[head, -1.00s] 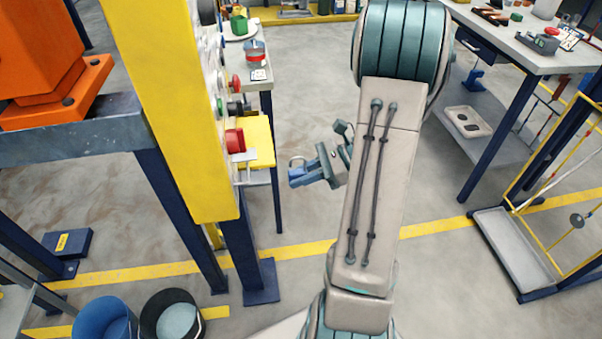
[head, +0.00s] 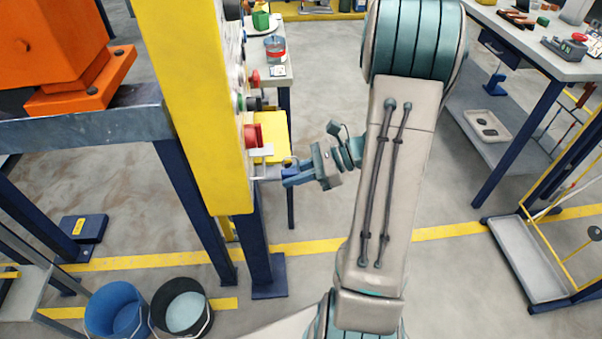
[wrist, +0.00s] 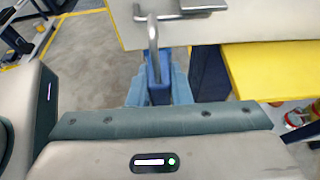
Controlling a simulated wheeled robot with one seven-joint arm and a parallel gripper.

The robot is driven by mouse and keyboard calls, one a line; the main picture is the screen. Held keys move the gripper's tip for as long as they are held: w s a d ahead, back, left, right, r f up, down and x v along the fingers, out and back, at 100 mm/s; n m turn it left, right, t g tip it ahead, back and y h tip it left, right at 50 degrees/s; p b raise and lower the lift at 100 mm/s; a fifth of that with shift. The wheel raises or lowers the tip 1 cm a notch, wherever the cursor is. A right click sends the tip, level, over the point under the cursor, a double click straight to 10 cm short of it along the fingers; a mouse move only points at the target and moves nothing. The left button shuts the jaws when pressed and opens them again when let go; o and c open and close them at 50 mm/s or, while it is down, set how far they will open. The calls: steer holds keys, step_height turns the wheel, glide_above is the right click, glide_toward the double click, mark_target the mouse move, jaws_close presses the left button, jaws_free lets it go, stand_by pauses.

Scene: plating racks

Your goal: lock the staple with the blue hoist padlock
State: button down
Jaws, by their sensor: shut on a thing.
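My gripper (head: 293,176) is shut on the blue padlock, which shows in the wrist view (wrist: 155,72) between the two blue fingers. The padlock's grey shackle (wrist: 152,38) points up, with its bent top in front of the pale panel's lower edge. Grey metal hasp parts (wrist: 205,4) sit on that panel just right of the shackle. In the head view the hasp fitting (head: 261,152) is on the side of the yellow post, below a red button. I cannot tell whether the shackle passes through the staple.
The yellow post (head: 195,110) stands close left of my gripper. A yellow-topped surface (wrist: 270,70) lies just right of the padlock in the wrist view. Blue and black buckets (head: 115,310) stand on the floor.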

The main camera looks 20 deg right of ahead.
steer(key=shift+w+a, duration=0.3)
steer(key=shift+a, duration=0.65)
steer(key=shift+w+a, duration=0.3)
steer(key=shift+a, duration=0.65)
steer(key=shift+w+a, duration=0.3)
steer(key=shift+a, duration=0.65)
steer(key=shift+w+d+f+b, duration=0.3)
steer(key=shift+w+f, duration=0.35)
steer(key=shift+w, duration=0.3)
steer(key=shift+w+d+f+b, duration=0.2)
steer(key=shift+w+d+f, duration=0.15)
steer(key=shift+w+f, duration=0.45)
steer(key=shift+w+r, duration=0.15)
steer(key=shift+r, duration=0.05)
steer(key=c, duration=2.1)
jaws_free()
steer(key=shift+r+p, duration=1.05)
steer(key=shift+r, duration=0.2)
jaws_close()
steer(key=shift+f, duration=0.35)
